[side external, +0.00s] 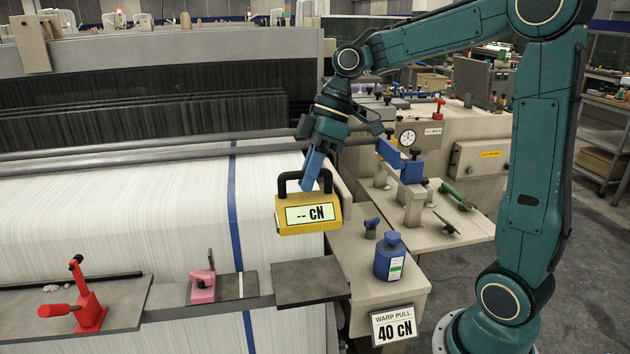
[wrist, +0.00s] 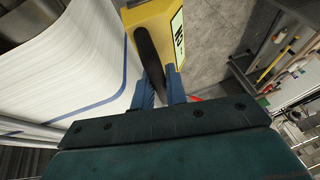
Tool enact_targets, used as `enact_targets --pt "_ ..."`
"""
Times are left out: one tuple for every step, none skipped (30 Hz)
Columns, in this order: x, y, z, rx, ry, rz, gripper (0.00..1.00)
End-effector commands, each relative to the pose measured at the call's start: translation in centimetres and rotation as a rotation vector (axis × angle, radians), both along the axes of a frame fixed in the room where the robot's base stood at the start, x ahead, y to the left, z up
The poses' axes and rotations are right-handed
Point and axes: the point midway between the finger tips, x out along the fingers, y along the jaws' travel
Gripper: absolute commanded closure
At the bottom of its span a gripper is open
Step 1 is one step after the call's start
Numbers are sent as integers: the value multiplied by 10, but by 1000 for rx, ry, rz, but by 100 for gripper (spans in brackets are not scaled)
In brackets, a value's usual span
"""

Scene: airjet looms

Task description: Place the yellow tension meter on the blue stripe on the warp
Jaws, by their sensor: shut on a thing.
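The yellow tension meter (side external: 308,214) has a black handle and a display reading "-- cN". My gripper (side external: 311,172) is shut on its handle and holds it upright near the right edge of the white warp (side external: 130,215). In the wrist view, the meter (wrist: 152,18) shows at the top, with its handle between my blue fingers (wrist: 160,92). The blue stripe (side external: 232,205) runs down the warp, to the left of the meter. It also shows in the wrist view (wrist: 100,108). I cannot tell exactly how high the meter is above the surface below.
A dark plate (side external: 310,281) lies below the meter. A blue bottle (side external: 390,258) and a "WARP PULL 40 cN" sign (side external: 393,326) stand at the right. The warp around the stripe is clear.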

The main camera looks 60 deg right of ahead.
Motion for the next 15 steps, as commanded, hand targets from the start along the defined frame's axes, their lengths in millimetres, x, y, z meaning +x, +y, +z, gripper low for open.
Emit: enact_targets --pt "0 1 -10 5 3 0 100" --pt "0 1 -16 4 4 0 100" --pt "0 1 -23 3 3 0 100" --pt "-1 1 -29 2 5 0 100" --pt "0 1 -35 4 3 1 100" --pt "0 1 -42 3 4 0 100" --pt "0 1 -48 3 3 1 100" --pt "0 1 -53 2 3 0 100" --pt "0 1 -61 2 4 0 100" --pt "0 1 -66 2 4 0 100" --pt "0 1 -71 3 3 0 100" --pt "0 1 -76 2 3 0 100" --pt "0 1 -80 2 2 0 100" --pt "0 1 -84 1 2 0 100" --pt "0 1 -88 1 1 1 100"
